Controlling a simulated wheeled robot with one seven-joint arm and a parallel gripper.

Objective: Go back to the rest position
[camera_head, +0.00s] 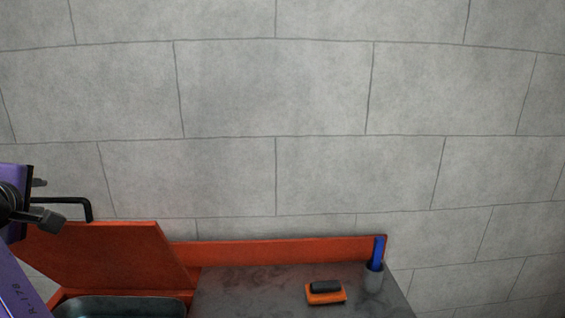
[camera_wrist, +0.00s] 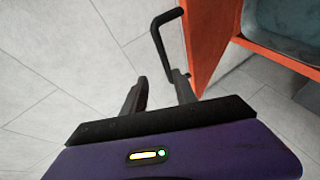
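My gripper (camera_wrist: 157,86) points at the wall and floor tiles in the wrist view, its two dark fingers apart with nothing seen between them. In the head view my gripper (camera_head: 50,201) is at the left edge, partly cut off by the frame. A black bent handle (camera_wrist: 159,42) is just beyond the fingertips in the wrist view, close to the right finger; I cannot tell whether they touch. The handle (camera_head: 77,200) also shows in the head view, at the upper edge of a raised, tilted orange-red lid (camera_head: 115,250).
A dark basin (camera_head: 120,303) lies below the lid. To its right, a grey worktop (camera_head: 240,285) bears an orange and black block (camera_head: 326,293) and a grey cup (camera_head: 374,281) holding a blue item (camera_head: 379,250). A grey block wall (camera_head: 280,90) stands behind.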

